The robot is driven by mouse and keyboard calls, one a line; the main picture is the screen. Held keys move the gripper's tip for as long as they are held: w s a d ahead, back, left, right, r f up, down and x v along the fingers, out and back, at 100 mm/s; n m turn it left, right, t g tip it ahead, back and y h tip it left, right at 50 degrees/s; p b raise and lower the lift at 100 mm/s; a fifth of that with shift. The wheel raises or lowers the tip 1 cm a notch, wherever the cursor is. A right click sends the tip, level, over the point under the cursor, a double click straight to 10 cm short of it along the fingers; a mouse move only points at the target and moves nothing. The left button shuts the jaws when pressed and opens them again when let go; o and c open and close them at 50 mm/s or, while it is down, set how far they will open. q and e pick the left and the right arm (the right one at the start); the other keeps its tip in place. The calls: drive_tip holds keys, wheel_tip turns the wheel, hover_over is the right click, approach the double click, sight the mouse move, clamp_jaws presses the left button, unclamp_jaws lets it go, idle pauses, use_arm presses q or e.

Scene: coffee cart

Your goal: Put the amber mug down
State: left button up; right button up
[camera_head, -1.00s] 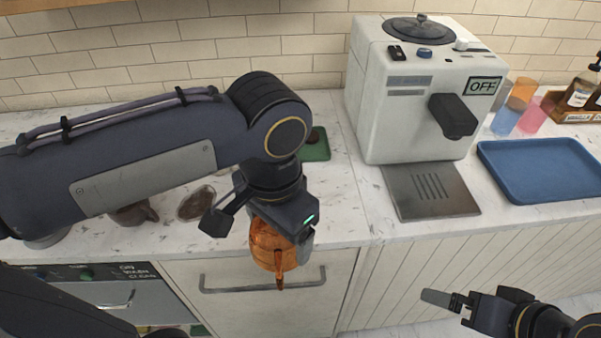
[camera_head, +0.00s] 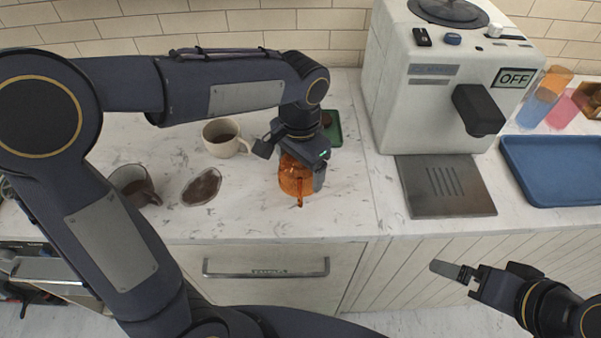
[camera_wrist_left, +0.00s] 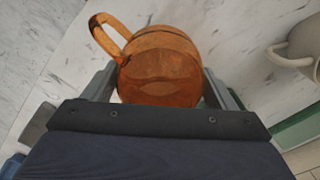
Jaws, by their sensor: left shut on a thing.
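The amber mug (camera_head: 296,178) is see-through orange and looks upright, over the marble counter to the left of the coffee machine. My left gripper (camera_head: 300,165) is shut on it from above. In the left wrist view the amber mug (camera_wrist_left: 160,65) sits between the two fingers of the left gripper (camera_wrist_left: 160,85), with its handle out to the upper left. I cannot tell whether its base touches the counter. My right gripper (camera_head: 462,283) is low at the right, in front of the cabinet, with its jaws seen poorly.
A green mat (camera_head: 333,128) lies behind the gripper. The coffee machine (camera_head: 440,90), drip plate (camera_head: 445,187) and blue tray (camera_head: 556,172) stand right.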

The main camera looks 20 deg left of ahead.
use_arm(q)
drive_tip(key=shift+w+a+f, duration=0.1)
drive_tip(key=shift+w+f, duration=0.4)
drive_tip(key=shift+f, duration=0.1)
drive_tip(key=shift+w+f, duration=0.1)
drive_tip(key=shift+f, duration=1.55)
drive_tip(key=shift+f, duration=0.1)
drive_tip(key=o, duration=1)
drive_tip(key=shift+o, duration=0.2)
wheel_tip(320, 180, up, 12)
drive_tip(key=shift+r+p, duration=0.15)
drive_tip(key=shift+p, duration=0.2)
drive_tip(key=shift+s+a, duration=0.3)
drive_tip(key=shift+a, duration=0.05)
drive_tip(key=s+a+f+n+t+h, duration=0.2)
drive_tip(key=s+a+n, duration=0.2)
drive_tip(key=s, duration=0.4)
drive_tip(key=s+a+f+n+t+h, duration=0.1)
drive_tip(key=s+a+f+n+t, duration=0.2)
drive_tip(key=s, duration=0.6)
drive_tip(key=shift+a+f+n+t+h, duration=0.3)
drive_tip(key=shift+a+f+n+h, duration=0.15)
drive_tip(key=shift+a, duration=0.2)
